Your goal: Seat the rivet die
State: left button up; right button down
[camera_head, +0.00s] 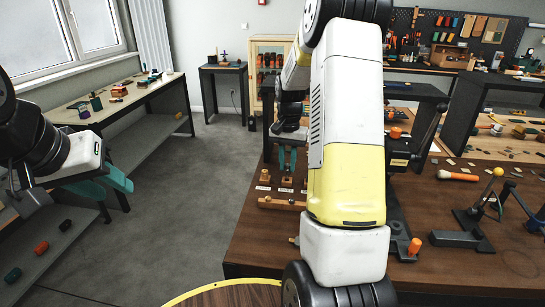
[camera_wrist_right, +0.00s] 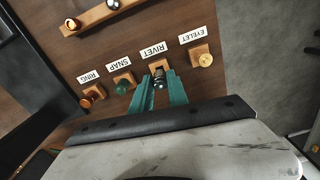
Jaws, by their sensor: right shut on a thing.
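The rivet die (camera_wrist_right: 160,80), a small dark metal piece, is between the teal fingers of my right gripper (camera_wrist_right: 159,77) in the right wrist view. The fingers are shut on it, at the wooden block by the RIVET label (camera_wrist_right: 154,50). I cannot tell whether the die is clear of its block. In the head view my right gripper (camera_head: 287,166) points down over the row of die blocks, partly hidden by my arm. My left gripper (camera_head: 117,190) is open and empty at the left, away from the workbench. The press (camera_head: 400,160) is partly hidden behind my right arm.
A green snap die (camera_wrist_right: 122,87), a copper ring die (camera_wrist_right: 87,101) and a brass eyelet die (camera_wrist_right: 206,60) stand on neighbouring blocks. A wooden rail (camera_wrist_right: 98,14) with round pieces lies nearby. An orange-handled tool (camera_head: 458,176) and a black stand (camera_head: 465,238) are right of the press.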

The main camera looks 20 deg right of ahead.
aim_at(287, 165)
jog(key=shift+f, duration=0.25)
dwell(0.3)
jog(key=shift+f, duration=0.85)
jog(key=shift+f, duration=0.15)
jog(key=c, duration=1.2)
grip_release()
notch_tip(287, 165, up, 7)
jog(key=shift+r, duration=0.45)
